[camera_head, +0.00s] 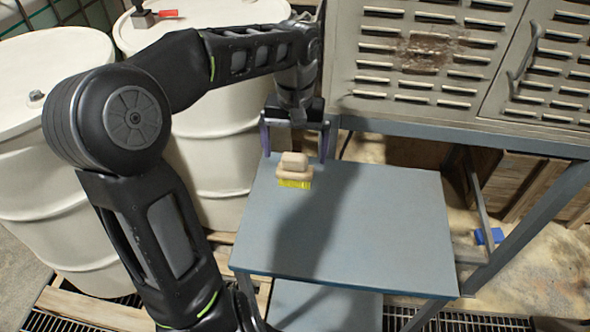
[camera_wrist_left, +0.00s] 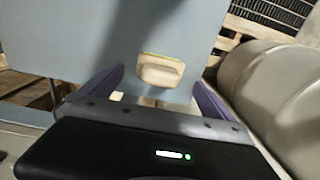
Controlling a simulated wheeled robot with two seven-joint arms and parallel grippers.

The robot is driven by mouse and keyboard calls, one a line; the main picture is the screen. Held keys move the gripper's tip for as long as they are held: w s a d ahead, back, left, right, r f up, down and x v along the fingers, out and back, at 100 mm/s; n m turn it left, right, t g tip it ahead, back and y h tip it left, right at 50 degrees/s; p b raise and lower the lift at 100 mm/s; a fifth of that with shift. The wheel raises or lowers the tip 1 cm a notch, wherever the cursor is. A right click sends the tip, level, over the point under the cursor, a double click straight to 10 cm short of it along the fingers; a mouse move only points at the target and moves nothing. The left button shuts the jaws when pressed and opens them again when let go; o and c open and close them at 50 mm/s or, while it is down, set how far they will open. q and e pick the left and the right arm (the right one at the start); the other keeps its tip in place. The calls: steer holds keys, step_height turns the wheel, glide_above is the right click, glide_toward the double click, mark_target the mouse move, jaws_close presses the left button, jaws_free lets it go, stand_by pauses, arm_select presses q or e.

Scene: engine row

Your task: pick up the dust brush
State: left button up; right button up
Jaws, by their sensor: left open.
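The dust brush (camera_head: 294,170) has a pale wooden body and yellow bristles. It rests bristles down on the blue-grey table (camera_head: 360,235), near the table's far left corner. In the left wrist view the brush (camera_wrist_left: 160,70) shows ahead, between and beyond the fingers. My left gripper (camera_head: 297,152) is open and empty, with its two purple fingers apart behind the brush. In the left wrist view the left gripper (camera_wrist_left: 155,88) shows no contact with the brush. My right gripper is in neither view.
White drums (camera_head: 55,150) stand left of the table. A grey louvred cabinet (camera_head: 430,60) on a blue frame stands behind it. A small blue object (camera_head: 489,236) lies low at the right. The table's front and right are clear.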

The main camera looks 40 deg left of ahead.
mark_target(295, 166)
arm_select(q)
steer(key=shift+f, duration=0.15)
step_height(295, 166, down, 5)
steer(key=shift+c, duration=0.4)
stand_by(0.4)
steer(key=c, duration=1.4)
steer(key=shift+c, duration=0.2)
step_height(295, 166, up, 10)
steer(key=shift+r, duration=0.1)
